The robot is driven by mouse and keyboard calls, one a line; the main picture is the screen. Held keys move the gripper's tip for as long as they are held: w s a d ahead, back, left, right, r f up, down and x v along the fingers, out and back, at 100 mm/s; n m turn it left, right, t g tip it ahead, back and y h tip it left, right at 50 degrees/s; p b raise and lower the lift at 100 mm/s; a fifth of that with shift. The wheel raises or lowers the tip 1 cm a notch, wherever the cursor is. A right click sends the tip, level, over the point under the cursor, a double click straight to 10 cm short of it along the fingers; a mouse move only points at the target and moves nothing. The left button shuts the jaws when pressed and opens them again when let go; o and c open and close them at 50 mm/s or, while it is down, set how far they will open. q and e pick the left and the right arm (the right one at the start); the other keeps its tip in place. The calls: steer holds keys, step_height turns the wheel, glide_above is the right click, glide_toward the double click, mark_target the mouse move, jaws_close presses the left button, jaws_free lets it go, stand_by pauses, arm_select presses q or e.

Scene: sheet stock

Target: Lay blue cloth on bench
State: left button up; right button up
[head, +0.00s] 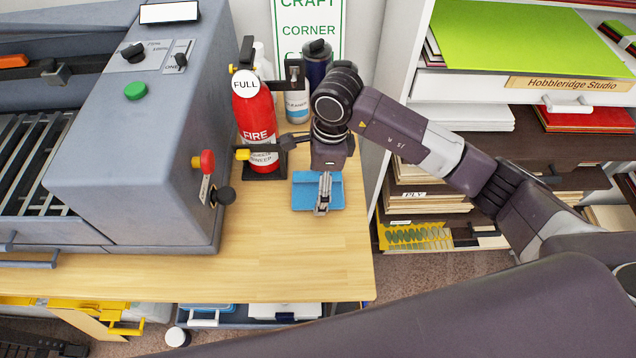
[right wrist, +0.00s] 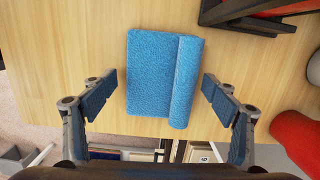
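The blue cloth (head: 302,195) lies near the right edge of the wooden bench (head: 270,265). In the right wrist view the cloth (right wrist: 150,75) is a flat textured rectangle with a raised folded or rolled strip along its right side. My right gripper (head: 324,192) is above the cloth, pointing down. In the right wrist view its fingers (right wrist: 158,95) are spread wide, one on each side of the cloth's near part, with nothing between the pads gripped. The exact height of the fingertips above the bench is hard to tell. My left gripper is not in view.
A red fire extinguisher (head: 254,125), a white-labelled bottle (head: 297,105) and a dark bottle (head: 317,62) stand behind the cloth. A grey machine (head: 130,180) fills the bench's left side. Shelves (head: 480,118) stand right. The bench front is clear.

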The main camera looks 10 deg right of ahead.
steer(key=shift+r, duration=0.4)
step_height(320, 180, up, 11)
steer(key=d+b, duration=0.1)
steer(key=b, duration=0.2)
steer(key=shift+s+d+r, duration=0.15)
steer(key=shift+d+r, duration=0.05)
steer(key=shift+f, duration=0.1)
